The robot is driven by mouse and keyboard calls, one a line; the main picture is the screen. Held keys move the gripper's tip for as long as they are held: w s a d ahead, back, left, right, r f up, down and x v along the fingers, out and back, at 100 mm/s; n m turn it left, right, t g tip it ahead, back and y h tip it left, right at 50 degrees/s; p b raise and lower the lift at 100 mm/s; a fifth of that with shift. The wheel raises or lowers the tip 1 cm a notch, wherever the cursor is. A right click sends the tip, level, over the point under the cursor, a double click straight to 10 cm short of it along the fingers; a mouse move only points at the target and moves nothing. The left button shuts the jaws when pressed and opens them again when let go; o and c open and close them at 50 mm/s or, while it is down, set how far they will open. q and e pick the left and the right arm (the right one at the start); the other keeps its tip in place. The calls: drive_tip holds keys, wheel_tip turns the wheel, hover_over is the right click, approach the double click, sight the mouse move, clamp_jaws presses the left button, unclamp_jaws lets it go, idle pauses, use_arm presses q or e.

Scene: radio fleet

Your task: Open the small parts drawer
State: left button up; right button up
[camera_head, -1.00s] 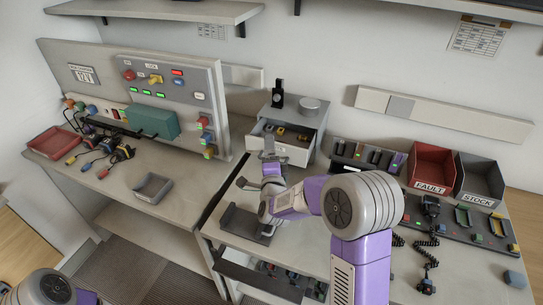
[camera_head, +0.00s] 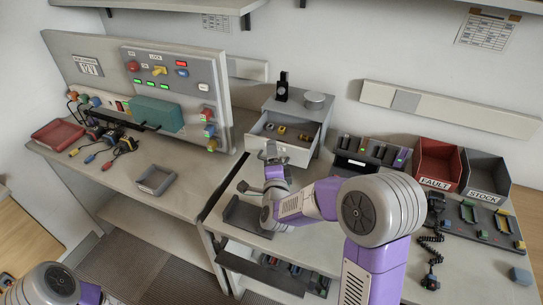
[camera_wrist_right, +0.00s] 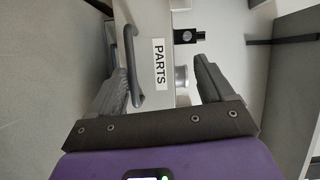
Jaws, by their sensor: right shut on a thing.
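The small parts drawer (camera_head: 296,154) is a light grey drawer in the grey cabinet (camera_head: 265,103) at the back middle. It stands open, and several small yellow and dark parts show inside. My right gripper (camera_head: 271,152) is at the drawer's front.
A dark grey holder (camera_head: 246,217) lies on the bench below my right wrist. Red FAULT (camera_head: 436,163) and grey STOCK (camera_head: 483,175) bins stand at right, beside a row of radios. A control panel (camera_head: 165,75) and an empty grey tray (camera_head: 155,181) are at left.

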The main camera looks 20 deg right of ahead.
drive_tip(key=shift+s+a+r+b, duration=0.15)
drive_tip(key=shift+s+r+b, duration=0.1)
drive_tip(key=shift+s, duration=0.2)
drive_tip(key=shift+s+a+r+b, duration=0.15)
drive_tip(key=shift+s+r, duration=0.05)
drive_tip(key=shift+s, duration=0.2)
drive_tip(key=shift+c, duration=0.7)
drive_tip(key=shift+s+a, duration=0.15)
drive_tip(key=shift+s, duration=0.2)
drive_tip(key=shift+c, duration=1.3)
drive_tip(key=s, duration=0.1)
drive_tip(key=s+a+b, duration=0.1)
drive_tip(key=shift+s+f, duration=0.35)
drive_tip(key=shift+f, duration=0.05)
drive_tip(key=shift+b, duration=0.35)
drive_tip(key=shift+d, duration=0.1)
